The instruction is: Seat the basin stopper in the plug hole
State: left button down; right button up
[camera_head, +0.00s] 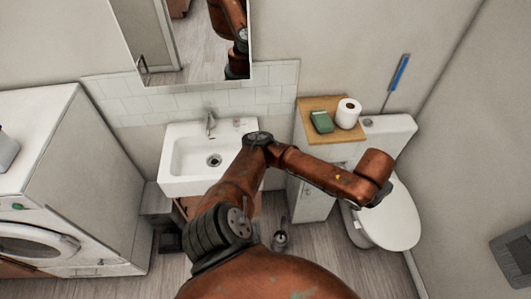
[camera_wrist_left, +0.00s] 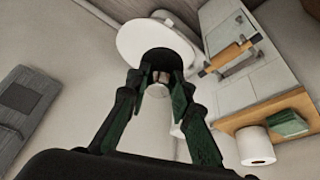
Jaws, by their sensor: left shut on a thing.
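The white basin (camera_head: 185,168) is at the middle left of the head view. Its plug hole (camera_head: 214,160) shows as a dark centre with a metal ring, with nothing standing in it. My left gripper (camera_wrist_left: 157,84) is shut on a small pale grey, rounded piece (camera_wrist_left: 158,89), apparently the basin stopper; the fingers hide part of it. In the head view my left arm bends near the basin's right edge and reaches right to the toilet, where the wrist hides the fingers. The gripper is well to the right of the plug hole. My right gripper is not in view.
A tap (camera_head: 210,122) stands at the basin's back. Right of it, a cabinet with a wooden top (camera_head: 312,103) carries a green box (camera_head: 321,122) and a paper roll (camera_head: 348,113). The toilet (camera_head: 402,220) is under my wrist. A washing machine (camera_head: 75,180) stands left.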

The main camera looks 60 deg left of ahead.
aim_at(191, 162)
jog(key=i, duration=0.7)
jog(key=u, duration=2.05)
